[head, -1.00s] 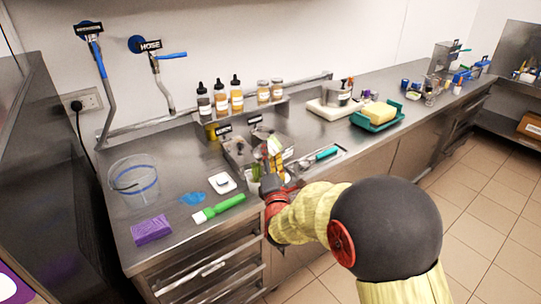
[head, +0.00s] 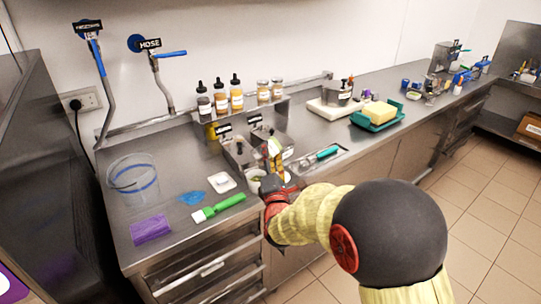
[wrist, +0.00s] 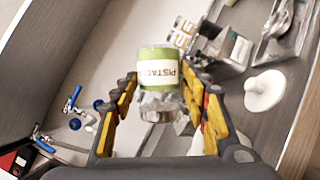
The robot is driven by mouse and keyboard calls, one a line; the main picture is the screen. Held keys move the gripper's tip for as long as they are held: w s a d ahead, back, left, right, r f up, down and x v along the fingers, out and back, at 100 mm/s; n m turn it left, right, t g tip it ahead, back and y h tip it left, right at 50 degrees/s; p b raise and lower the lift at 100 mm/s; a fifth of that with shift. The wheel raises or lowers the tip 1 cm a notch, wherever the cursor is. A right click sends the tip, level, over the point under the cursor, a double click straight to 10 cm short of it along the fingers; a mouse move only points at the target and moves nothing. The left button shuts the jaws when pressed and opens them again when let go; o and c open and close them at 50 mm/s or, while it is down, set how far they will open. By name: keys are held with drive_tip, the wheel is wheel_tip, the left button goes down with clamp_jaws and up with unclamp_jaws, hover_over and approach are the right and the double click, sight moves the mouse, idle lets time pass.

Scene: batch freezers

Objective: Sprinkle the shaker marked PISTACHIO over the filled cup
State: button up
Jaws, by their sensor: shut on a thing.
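The shaker (wrist: 160,70), a clear jar with a green band and a white label reading PISTACHIO upside down, is between my gripper's (wrist: 158,88) yellow-and-black fingers in the wrist view. My gripper is shut on it. In the head view my gripper (head: 271,160) is above the front edge of the steel counter, and it largely hides the shaker. A small pale cup (head: 254,185) stands just left of my gripper, partly hidden; its contents are hard to make out. A white round piece (wrist: 264,91) lies right of the shaker in the wrist view.
Metal bins (head: 238,152) stand close behind my gripper. A green-handled brush (head: 218,208), a white dish (head: 222,181) and a purple block (head: 151,230) lie to the left. Bottles (head: 221,100) line the rear shelf. A yellow sponge (head: 379,112) sits to the right.

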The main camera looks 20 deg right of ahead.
drive_tip(key=m+p, duration=0.1)
drive_tip(key=m+g+p, duration=0.1)
drive_tip(key=m, duration=0.1)
drive_tip(key=shift+r, duration=0.25)
drive_tip(key=shift+f+m+g, duration=0.15)
drive_tip(key=shift+m+g, duration=0.15)
drive_tip(key=shift+m, duration=0.2)
drive_tip(key=shift+r+m+h+p, duration=0.3)
drive_tip(key=shift+r+m+p, duration=0.2)
drive_tip(key=shift+p, duration=0.2)
drive_tip(key=shift+r+m+g+p, duration=0.4)
drive_tip(key=shift+m+g+p, duration=0.05)
drive_tip(key=shift+m+p, duration=0.35)
drive_tip(key=shift+r+m+g+p, duration=0.4)
drive_tip(key=shift+m+g+p, duration=0.05)
drive_tip(key=shift+m+p, duration=0.35)
